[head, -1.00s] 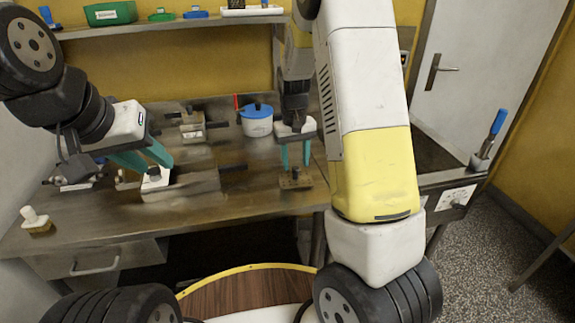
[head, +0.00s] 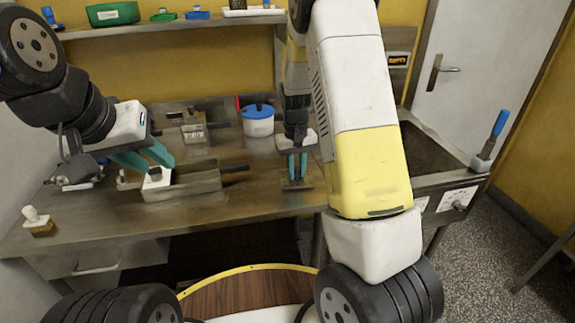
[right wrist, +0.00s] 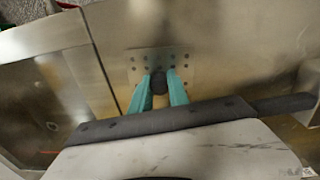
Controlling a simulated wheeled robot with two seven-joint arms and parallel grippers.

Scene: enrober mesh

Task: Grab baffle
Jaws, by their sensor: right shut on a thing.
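The baffle looks like a flat metal plate with holes (right wrist: 183,61) and a dark round knob (right wrist: 159,83) in the right wrist view. In the head view the plate (head: 298,184) lies at the right part of the metal bench. My right gripper (head: 297,176) points down over it. Its teal fingers (right wrist: 159,97) are shut on the knob. My left gripper (head: 160,169) reaches down at a white block (head: 157,181) at the left end of a metal trough. Whether its fingers grip anything is unclear.
The metal trough (head: 200,183) with a dark handle stands left of the plate. A white pot with a blue lid (head: 258,124) stands behind. A white-knobbed piece (head: 38,220) sits at the bench's left front. A sink (head: 425,152) is at right.

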